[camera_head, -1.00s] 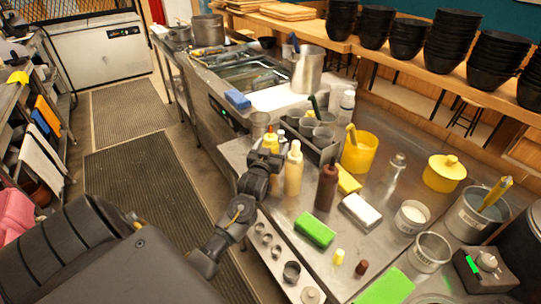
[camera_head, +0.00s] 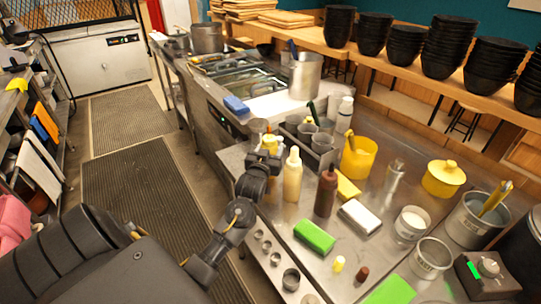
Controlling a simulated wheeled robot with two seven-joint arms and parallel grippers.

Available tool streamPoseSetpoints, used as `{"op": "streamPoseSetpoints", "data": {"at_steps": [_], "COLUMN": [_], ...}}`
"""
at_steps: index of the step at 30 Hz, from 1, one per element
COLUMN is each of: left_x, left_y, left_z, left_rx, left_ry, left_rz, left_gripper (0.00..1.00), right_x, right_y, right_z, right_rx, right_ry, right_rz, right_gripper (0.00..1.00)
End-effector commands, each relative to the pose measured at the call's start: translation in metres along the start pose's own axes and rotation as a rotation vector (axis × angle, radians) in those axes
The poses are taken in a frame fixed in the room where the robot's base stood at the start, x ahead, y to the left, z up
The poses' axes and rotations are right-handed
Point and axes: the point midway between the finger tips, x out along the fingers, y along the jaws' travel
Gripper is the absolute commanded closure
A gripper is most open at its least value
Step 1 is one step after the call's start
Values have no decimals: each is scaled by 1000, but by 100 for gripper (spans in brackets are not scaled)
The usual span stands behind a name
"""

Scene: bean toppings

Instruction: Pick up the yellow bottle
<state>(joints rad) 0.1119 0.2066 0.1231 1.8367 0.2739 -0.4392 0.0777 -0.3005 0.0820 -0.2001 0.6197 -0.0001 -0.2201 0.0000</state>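A yellow bottle (camera_head: 268,142) stands on the steel counter (camera_head: 283,213), near its left edge and largely hidden behind my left gripper. My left gripper (camera_head: 266,158) is right at the bottle, on its near side. Its fingers are small and dark here, and I cannot tell whether they are shut on the bottle or open around it. A pale cream bottle (camera_head: 292,178) stands upright just right of the gripper. A brown bottle (camera_head: 326,192) stands further right. My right gripper is not in view.
Behind the bottles is a grey caddy (camera_head: 322,156) with cups. A yellow container (camera_head: 358,158), a green sponge (camera_head: 314,236), a white block (camera_head: 360,216) and a yellow lidded pot (camera_head: 443,178) are to the right. Black bowls (camera_head: 404,45) line the back shelf.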

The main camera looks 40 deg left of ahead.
Motion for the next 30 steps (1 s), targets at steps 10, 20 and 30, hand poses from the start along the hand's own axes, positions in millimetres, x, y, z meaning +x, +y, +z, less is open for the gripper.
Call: {"op": "streamPoseSetpoints", "data": {"at_steps": [10,20,30], "left_x": [-46,-106,-122], "left_y": [-26,-59,-69], "left_z": [-76,-103,-112], "left_rx": [2,6,1], "left_ry": [10,5,3], "left_rz": [0,1,0], "left_gripper": [59,59,59], "right_x": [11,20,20], "right_y": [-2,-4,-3], "right_z": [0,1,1], "right_rx": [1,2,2], "right_ry": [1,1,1], "right_rz": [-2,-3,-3], "right_gripper": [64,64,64]}}
